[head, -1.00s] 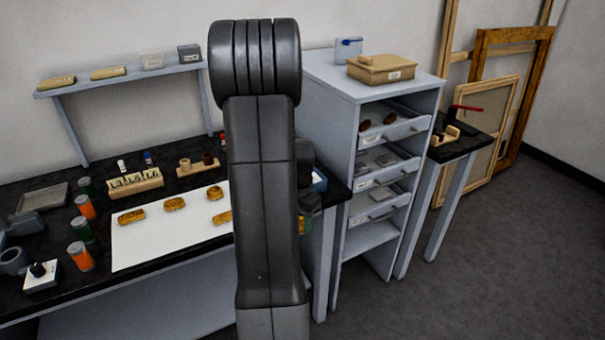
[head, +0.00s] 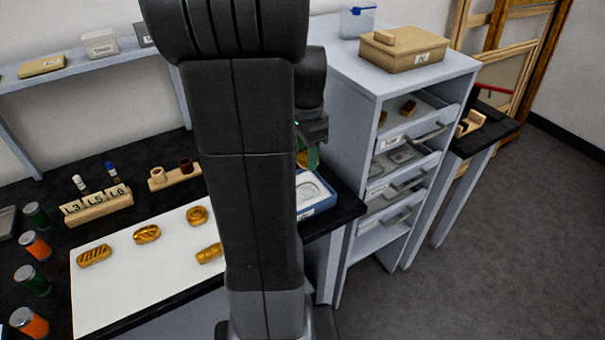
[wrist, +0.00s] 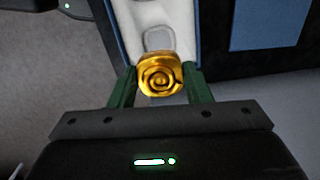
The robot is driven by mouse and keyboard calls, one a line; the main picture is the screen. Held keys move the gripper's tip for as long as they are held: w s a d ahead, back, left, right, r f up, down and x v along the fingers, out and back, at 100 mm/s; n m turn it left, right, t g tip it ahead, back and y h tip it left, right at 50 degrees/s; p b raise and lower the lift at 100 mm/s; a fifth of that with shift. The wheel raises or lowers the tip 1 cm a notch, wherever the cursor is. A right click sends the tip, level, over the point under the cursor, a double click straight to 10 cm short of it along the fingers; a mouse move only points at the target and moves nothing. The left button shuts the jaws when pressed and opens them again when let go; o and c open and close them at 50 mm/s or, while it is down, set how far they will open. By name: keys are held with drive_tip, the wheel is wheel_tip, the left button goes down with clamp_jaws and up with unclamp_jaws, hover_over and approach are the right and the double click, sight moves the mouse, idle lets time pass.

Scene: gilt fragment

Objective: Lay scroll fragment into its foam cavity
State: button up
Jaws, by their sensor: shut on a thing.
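My gripper (wrist: 160,84) is shut on a gold scroll fragment (wrist: 160,76) with a spiral face, held between green fingers in the wrist view. Beyond it is a blue-edged tray with pale foam (wrist: 185,14) and a grey rounded cavity (wrist: 158,39). The fragment overlaps the cavity's near end in the picture; its height above the foam cannot be told. In the head view the gripper (head: 309,155) is mostly behind my arm, over or near the tray (head: 325,204) at the table's right end. My arm hides part of the tray.
Several gold pieces, one of them round (head: 197,215), lie on a white sheet (head: 130,290). A label block (head: 98,206) and jars (head: 36,245) stand left. A drawer cabinet (head: 350,75) with open drawers stands close right of the tray. A blue flat thing (wrist: 265,25) lies right in the wrist view.

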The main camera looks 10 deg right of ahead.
wheel_tip(320, 180, down, 10)
drive_tip(key=shift+r, duration=0.15)
idle(0.3)
drive_tip(key=shift+s+a+f+b, duration=0.1)
drive_tip(key=shift+s+f+b, duration=0.3)
drive_tip(key=shift+f+b, duration=0.3)
drive_tip(key=o, duration=0.8)
drive_tip(key=shift+o, duration=0.8)
drive_tip(key=shift+f, duration=0.15)
drive_tip(key=r, duration=0.4)
drive_tip(key=r+p, duration=0.1)
drive_tip(key=r, duration=0.8)
drive_tip(key=shift+w+r+p, duration=0.35)
drive_tip(key=shift+r, duration=0.05)
